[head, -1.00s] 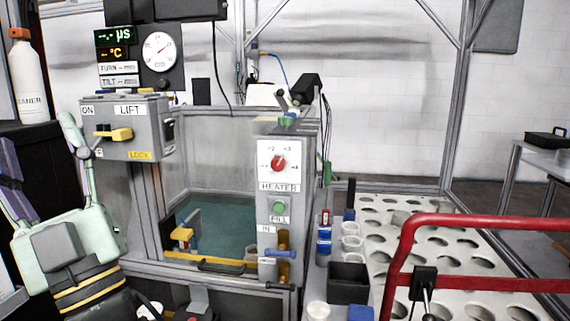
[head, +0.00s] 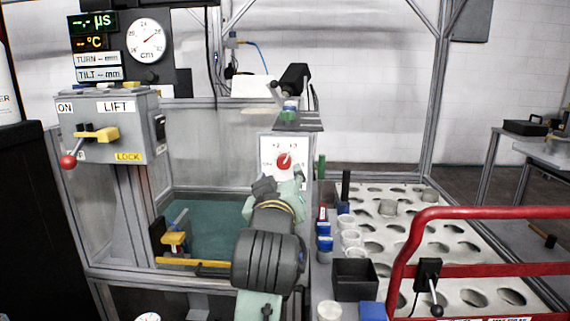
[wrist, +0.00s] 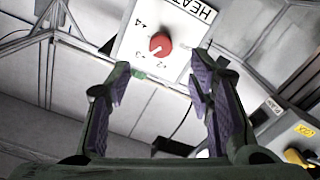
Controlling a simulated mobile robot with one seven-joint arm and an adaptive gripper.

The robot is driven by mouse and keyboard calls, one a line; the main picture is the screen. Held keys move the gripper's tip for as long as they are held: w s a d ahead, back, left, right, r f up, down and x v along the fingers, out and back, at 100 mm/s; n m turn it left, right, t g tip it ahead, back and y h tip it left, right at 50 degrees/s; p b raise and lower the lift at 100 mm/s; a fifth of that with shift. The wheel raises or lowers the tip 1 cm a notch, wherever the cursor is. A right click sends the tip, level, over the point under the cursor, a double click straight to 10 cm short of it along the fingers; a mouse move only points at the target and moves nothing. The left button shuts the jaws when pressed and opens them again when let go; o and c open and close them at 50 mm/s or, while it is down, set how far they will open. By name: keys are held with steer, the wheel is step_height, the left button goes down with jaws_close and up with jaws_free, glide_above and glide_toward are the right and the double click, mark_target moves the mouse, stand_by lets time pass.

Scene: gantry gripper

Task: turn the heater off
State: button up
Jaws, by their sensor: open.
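The heater dial is a red round knob (head: 284,161) on a white numbered panel (head: 267,152), on the front post of the tank. In the wrist view the red knob (wrist: 159,41) shows upside down beyond the fingertips, with part of the HEATER label (wrist: 190,12). A small white mark shows on the knob; its exact setting is too small to read. My gripper (head: 281,180) is just below and in front of the knob. In the wrist view my gripper (wrist: 160,78) is open, with purple-padded fingers apart and nothing between them. My arm hides the lower panel.
The LIFT box (head: 105,125) with a yellow lever and red ball stands at the left. The water tank (head: 205,215) is behind my arm. Cups (head: 350,238), a black bin (head: 355,280) and a red rail (head: 480,212) are at the right.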

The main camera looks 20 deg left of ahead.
mark_target(284, 163)
steer(key=p+x, duration=0.1)
steer(key=x, duration=0.7)
steer(key=shift+w+a, duration=0.15)
steer(key=shift+w, duration=0.15)
steer(key=shift+c, duration=0.5)
jaws_close()
